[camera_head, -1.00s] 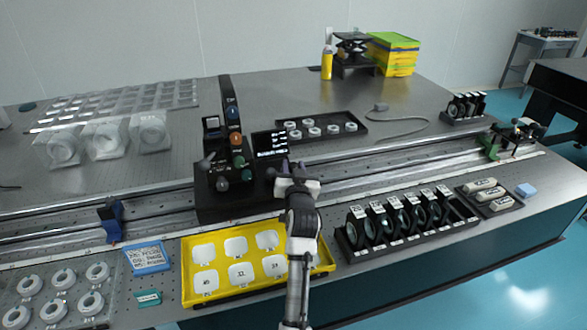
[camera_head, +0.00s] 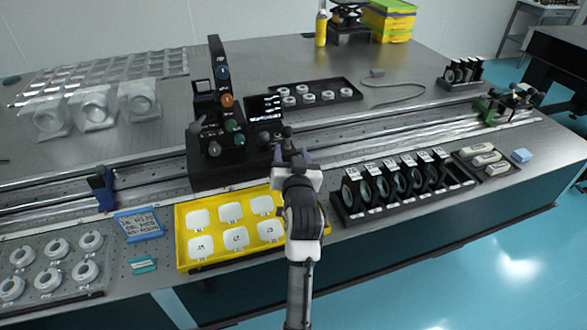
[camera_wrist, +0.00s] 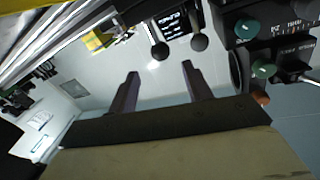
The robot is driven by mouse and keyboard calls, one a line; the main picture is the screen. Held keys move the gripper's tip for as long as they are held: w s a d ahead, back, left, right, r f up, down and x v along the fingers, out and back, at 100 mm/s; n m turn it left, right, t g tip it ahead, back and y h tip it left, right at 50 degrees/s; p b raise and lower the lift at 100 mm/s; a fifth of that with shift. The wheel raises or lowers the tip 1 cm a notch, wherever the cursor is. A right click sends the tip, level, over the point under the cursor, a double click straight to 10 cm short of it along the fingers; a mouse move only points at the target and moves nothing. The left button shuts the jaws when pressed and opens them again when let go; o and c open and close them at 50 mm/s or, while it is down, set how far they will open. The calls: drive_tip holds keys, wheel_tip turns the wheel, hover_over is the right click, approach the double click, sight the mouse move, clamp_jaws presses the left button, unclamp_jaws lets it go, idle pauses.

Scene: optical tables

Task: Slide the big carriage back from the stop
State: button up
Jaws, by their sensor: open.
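The big carriage (camera_head: 215,168) is a black block on the long double rail (camera_head: 350,142), carrying a tall black plate with coloured knobs and a small display (camera_head: 263,107). A blue stop (camera_head: 102,187) sits on the rail to its left, with a gap between them. My gripper (camera_head: 292,150) is at the carriage's right end, near its dark ball knobs. In the wrist view my gripper (camera_wrist: 158,82) has its two fingers apart with nothing between them. Two ball knobs (camera_wrist: 180,47) show just beyond the fingertips. Contact with the carriage cannot be told.
A yellow tray (camera_head: 180,236) of white pieces lies in front of the carriage. A black rack of lenses (camera_head: 395,184) stands right of my arm. A green-based carriage (camera_head: 489,110) is at the rail's far right. The rail between is clear.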

drive_tip(key=s, duration=0.4)
drive_tip(key=shift+d+b, duration=0.3)
drive_tip(key=shift+a, duration=0.1)
